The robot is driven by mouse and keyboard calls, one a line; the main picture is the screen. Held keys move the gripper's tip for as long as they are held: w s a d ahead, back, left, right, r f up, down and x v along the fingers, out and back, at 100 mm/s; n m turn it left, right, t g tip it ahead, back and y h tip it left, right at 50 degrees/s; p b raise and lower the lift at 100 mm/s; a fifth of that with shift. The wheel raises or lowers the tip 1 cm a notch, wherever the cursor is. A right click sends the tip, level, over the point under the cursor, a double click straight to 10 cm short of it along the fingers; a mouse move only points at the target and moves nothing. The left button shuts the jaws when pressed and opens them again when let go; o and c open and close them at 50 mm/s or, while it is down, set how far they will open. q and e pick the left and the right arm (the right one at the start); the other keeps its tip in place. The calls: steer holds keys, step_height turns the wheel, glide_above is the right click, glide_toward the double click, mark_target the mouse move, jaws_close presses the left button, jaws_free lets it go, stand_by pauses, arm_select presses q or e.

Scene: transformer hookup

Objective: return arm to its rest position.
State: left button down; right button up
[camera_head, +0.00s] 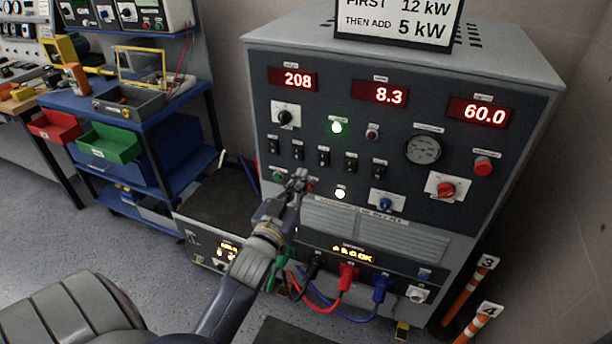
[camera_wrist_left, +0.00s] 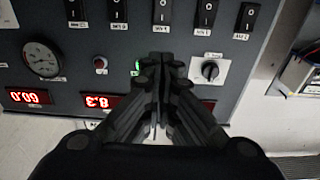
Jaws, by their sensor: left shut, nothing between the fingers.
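My left gripper (camera_head: 299,178) is shut and empty in front of the grey control panel (camera_head: 400,205), near the lower left of its face. In the left wrist view my left gripper (camera_wrist_left: 160,62) shows its dark fingers together, pointing toward the panel, which appears upside down there. A row of black rocker switches (camera_head: 323,157) lies just above the gripper in the head view. I cannot tell whether the fingertips touch the panel. My right gripper is not in view.
Red, black and blue cables (camera_head: 347,276) plug in low on the cabinet, close to my left forearm. A blue cart (camera_head: 150,125) with red and green bins stands at left. Orange-striped posts (camera_head: 470,290) stand at lower right. Grey floor (camera_head: 120,245) is open at lower left.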

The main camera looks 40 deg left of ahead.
arm_select(q)
steer(key=shift+s+d, duration=0.1)
steer(key=shift+s, duration=0.35)
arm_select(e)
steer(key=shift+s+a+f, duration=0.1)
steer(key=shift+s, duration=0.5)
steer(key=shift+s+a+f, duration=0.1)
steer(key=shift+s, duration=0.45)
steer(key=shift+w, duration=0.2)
